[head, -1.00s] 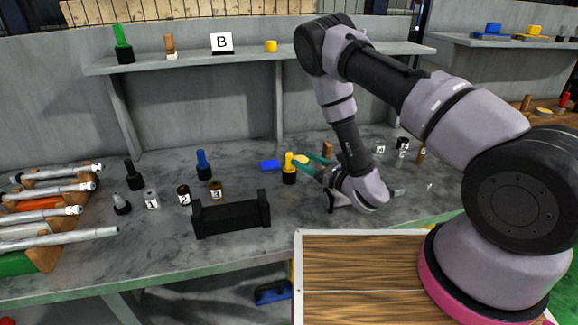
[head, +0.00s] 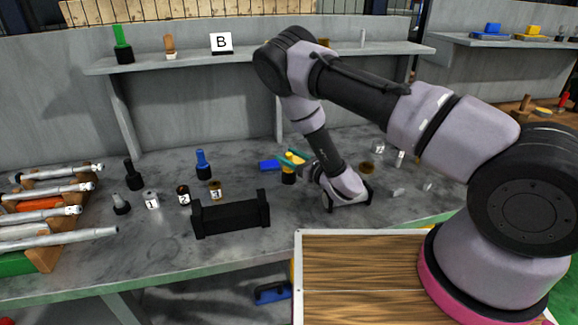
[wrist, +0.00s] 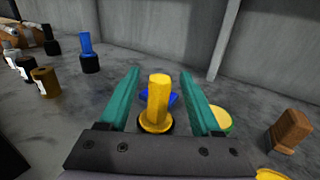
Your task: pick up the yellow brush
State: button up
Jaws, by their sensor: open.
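The yellow brush (wrist: 157,98) stands upright on the bench in the wrist view, with a yellow handle and a dark base. It sits between the two teal fingers of my gripper (wrist: 160,88), which are open on either side of it with a gap on both sides.
A blue block (head: 269,165) lies just behind the brush. A round yellow-green thing (wrist: 222,120) and a brown wooden piece (wrist: 291,130) are to the right. A blue brush (head: 203,164) and a black holder (head: 231,214) stand to the left.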

jog(key=shift+c, duration=0.3)
grip_shut()
